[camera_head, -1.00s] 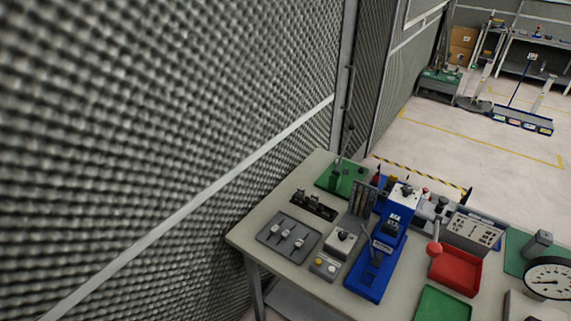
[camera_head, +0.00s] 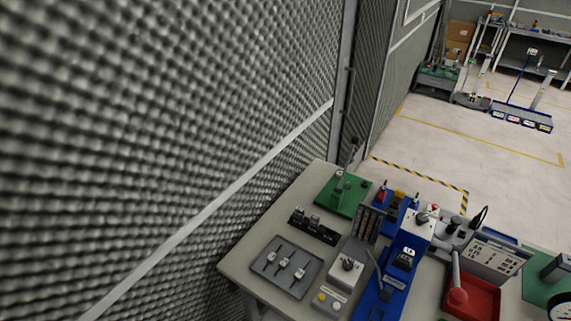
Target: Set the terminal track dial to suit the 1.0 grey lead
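A blue press (camera_head: 395,275) with a pale top block (camera_head: 416,232) stands on the bench. A dark knob (camera_head: 422,217) sits on top of that block. A small dark panel with a pale label (camera_head: 405,257) is on its front, too small to read surely. A grey box with a black knob (camera_head: 347,265) stands left of the press. I cannot tell which knob is the terminal track dial. Neither of my grippers is in view.
The bench (camera_head: 243,261) stands beside a grey foam wall (camera_head: 170,110). Open floor (camera_head: 470,150) lies beyond.

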